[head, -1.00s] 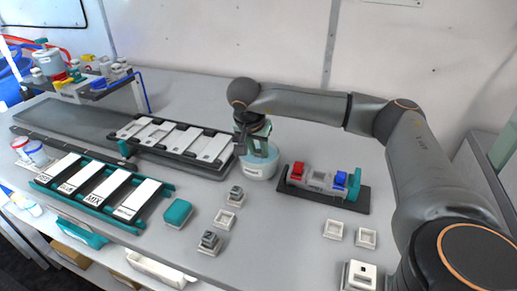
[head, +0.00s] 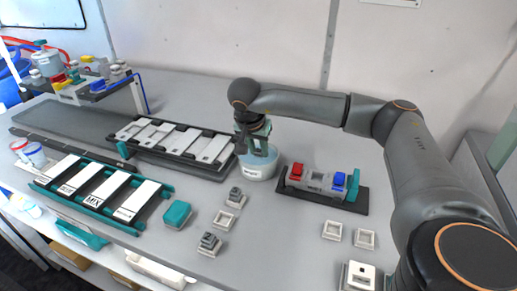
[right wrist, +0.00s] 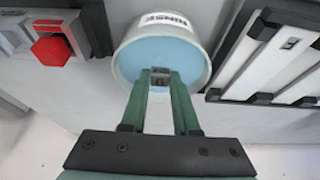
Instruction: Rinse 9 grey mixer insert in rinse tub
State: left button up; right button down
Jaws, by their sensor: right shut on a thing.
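The rinse tub (head: 257,174) is a white round tub with light blue water, standing in the middle of the table. It also shows in the right wrist view (right wrist: 197,30). My right gripper (head: 256,150) points down at the tub's opening. In the right wrist view it is shut on a small grey insert (right wrist: 160,77), seen against the water. I cannot tell whether the insert touches the water. Other grey inserts stand in white square holders, one nearer the tub (head: 235,194) and one closer to the front (head: 209,240). My left gripper is out of view.
A dark tray with red and blue blocks (head: 320,182) stands right of the tub. A black rack of white bars (head: 180,141) is to its left. A teal block (head: 177,214) and empty white holders (head: 333,230) lie nearer the front.

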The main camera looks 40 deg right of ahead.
jog(key=shift+a, duration=0.2)
jog(key=shift+s+a, duration=0.3)
jog(key=shift+a, duration=0.15)
jog(key=shift+w+d, duration=0.15)
jog(key=shift+d, duration=0.2)
dwell(0.4)
jog(key=shift+w+d+p, duration=0.15)
jog(key=shift+d+p, duration=0.15)
jog(key=shift+a, duration=0.35)
dwell(0.5)
dwell(0.5)
